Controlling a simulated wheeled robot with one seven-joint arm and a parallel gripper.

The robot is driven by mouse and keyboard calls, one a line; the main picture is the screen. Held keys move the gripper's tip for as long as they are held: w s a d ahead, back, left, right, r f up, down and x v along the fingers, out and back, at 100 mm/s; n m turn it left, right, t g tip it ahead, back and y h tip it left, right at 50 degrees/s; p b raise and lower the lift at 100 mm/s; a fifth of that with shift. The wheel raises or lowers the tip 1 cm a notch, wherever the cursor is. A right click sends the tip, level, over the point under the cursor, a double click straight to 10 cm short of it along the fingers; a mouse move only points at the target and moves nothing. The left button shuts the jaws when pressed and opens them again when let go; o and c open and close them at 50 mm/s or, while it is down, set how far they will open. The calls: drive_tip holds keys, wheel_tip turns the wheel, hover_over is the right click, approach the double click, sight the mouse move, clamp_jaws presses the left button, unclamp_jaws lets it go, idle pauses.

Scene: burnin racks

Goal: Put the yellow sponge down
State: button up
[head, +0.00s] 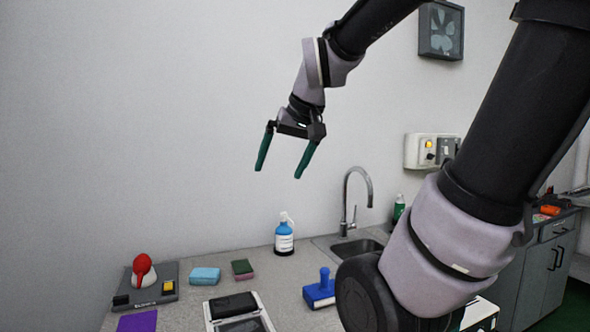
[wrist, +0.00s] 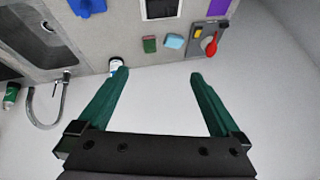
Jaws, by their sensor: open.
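My gripper (head: 278,173) is open and raised well above the counter, in front of the bare wall. Its two green fingers are spread with nothing between them, as the wrist view also shows (wrist: 159,73). I see no yellow sponge in either view. A light blue sponge-like block (head: 205,275) lies on the counter, and it also shows in the wrist view (wrist: 174,41). A green block with a reddish-brown lower layer (head: 243,269) lies to its right, and it shows in the wrist view too (wrist: 149,44).
The grey counter (head: 190,318) holds a red-knobbed device (head: 143,270), a purple cloth (head: 138,321), a blue spray bottle (head: 284,238), a blue stamp-like tool (head: 320,290) and a black-and-white case (head: 263,309). A sink tap (head: 356,195) stands at the back right.

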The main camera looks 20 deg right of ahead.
drive_tip(key=s, duration=0.1)
drive_tip(key=s+m, duration=0.1)
drive_tip(key=s, duration=0.1)
drive_tip(key=s+m, duration=0.1)
drive_tip(key=s, duration=0.1)
drive_tip(key=shift+s+d+f+t, duration=0.2)
drive_tip(key=shift+s+d+t, duration=0.05)
drive_tip(key=shift+d+t, duration=0.15)
idle(0.8)
